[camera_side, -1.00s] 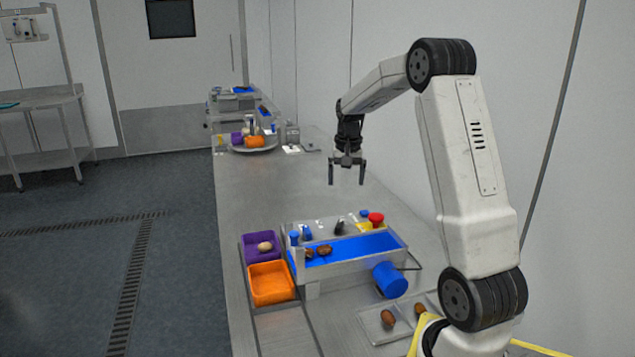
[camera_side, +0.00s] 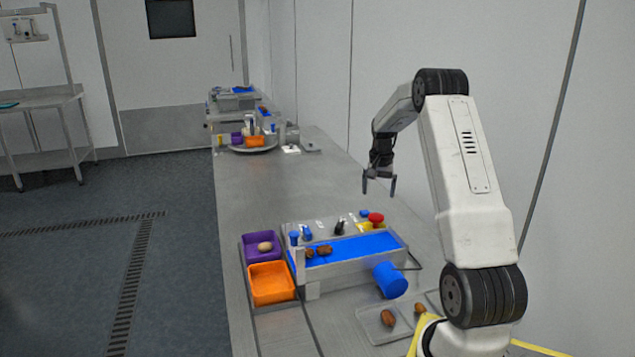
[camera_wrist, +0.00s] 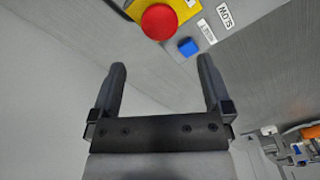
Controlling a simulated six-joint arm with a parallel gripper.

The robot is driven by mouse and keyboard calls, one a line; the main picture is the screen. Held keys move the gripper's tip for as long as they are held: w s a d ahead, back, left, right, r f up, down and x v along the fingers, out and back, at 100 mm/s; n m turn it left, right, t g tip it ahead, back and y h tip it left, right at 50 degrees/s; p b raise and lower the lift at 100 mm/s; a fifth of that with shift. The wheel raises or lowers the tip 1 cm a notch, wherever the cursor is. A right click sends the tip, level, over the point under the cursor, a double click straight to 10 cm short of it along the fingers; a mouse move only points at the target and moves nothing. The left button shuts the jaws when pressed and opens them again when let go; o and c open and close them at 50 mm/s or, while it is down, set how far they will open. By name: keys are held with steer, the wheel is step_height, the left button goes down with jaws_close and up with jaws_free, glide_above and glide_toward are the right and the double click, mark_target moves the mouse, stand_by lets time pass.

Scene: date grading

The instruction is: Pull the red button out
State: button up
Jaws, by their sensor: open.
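The red button (camera_side: 376,218) is a round mushroom head on a yellow plate (camera_side: 366,226) at the back right of the conveyor unit. In the wrist view the red button (camera_wrist: 159,22) shows at the top, beyond my fingertips, with its yellow plate (camera_wrist: 186,8) around it. My gripper (camera_side: 379,191) is open and empty. It is above and behind the button, apart from it. In the wrist view the two fingers of my gripper (camera_wrist: 160,75) are spread wide with nothing between them.
A blue button (camera_wrist: 187,47) sits close beside the red one, near a SLOW label. The blue belt (camera_side: 350,249) carries brown dates. The wall is close behind.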

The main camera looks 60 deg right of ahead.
mark_target(376, 215)
steer(key=shift+f, duration=0.2)
steer(key=shift+f, duration=3.7)
jaws_close()
